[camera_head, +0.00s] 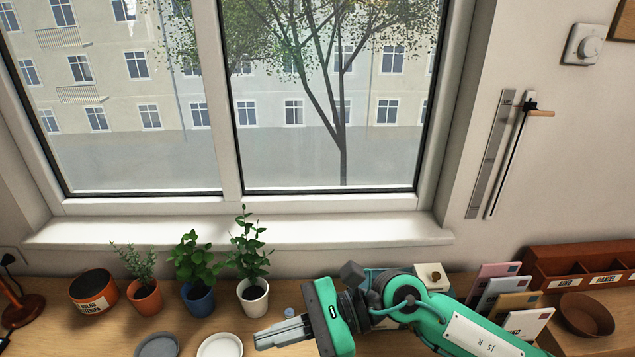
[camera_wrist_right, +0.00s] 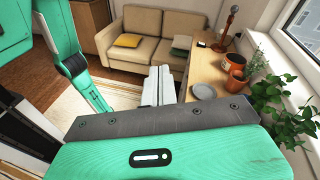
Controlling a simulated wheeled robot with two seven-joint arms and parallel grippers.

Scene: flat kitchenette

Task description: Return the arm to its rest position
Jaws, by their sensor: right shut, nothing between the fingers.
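My right arm, green and grey, comes in from the lower right in the head view and lies over the wooden counter. Its right gripper (camera_head: 283,335) points left, with the two grey fingers together and nothing between them. The same gripper shows in the right wrist view (camera_wrist_right: 159,86), its fingers closed, with the counter edge and a sofa beyond. It is in front of the white pot (camera_head: 253,302) and to the right of the white saucer (camera_head: 220,346). My left gripper is not in the head view.
A terracotta pot (camera_head: 147,302), a blue pot (camera_head: 199,302) and an orange-brown bowl (camera_head: 94,292) stand along the window. A grey saucer (camera_head: 157,345) lies in front. Envelopes (camera_head: 523,325), a brown bowl (camera_head: 586,315) and a wooden sorter (camera_head: 580,267) are at right.

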